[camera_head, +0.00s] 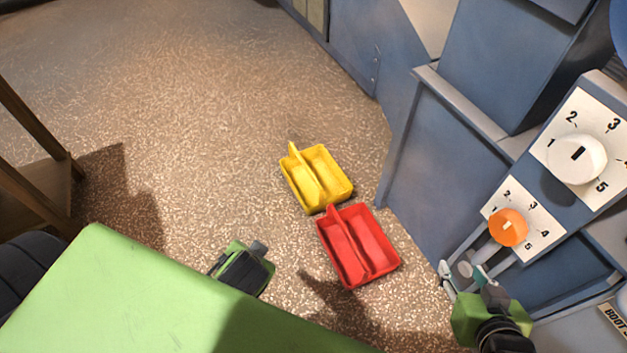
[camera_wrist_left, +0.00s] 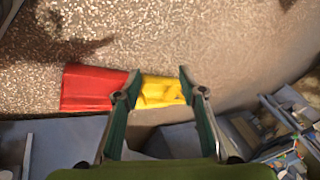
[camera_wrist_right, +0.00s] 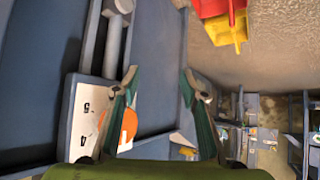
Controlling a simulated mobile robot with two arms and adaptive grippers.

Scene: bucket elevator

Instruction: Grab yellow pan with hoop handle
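The yellow pan (camera_head: 329,165) lies on the speckled floor, an open tray with a raised hoop handle across it. It also shows in the left wrist view (camera_wrist_left: 160,88) beyond the fingers, and in the right wrist view (camera_wrist_right: 222,32) at the top. My left gripper (camera_wrist_left: 154,82) is open and empty, apart from the pan; in the head view (camera_head: 258,250) it is partly hidden by a green surface. My right gripper (camera_head: 461,277) is open and empty, beside the blue machine and below the orange dial.
A red pan (camera_head: 352,248) lies right against the yellow one, nearer to me. The blue machine (camera_head: 450,150) with a white dial (camera_head: 577,158) and an orange dial (camera_head: 508,227) stands at the right. A brown wooden frame (camera_head: 40,185) is at the left. Floor left of the pans is clear.

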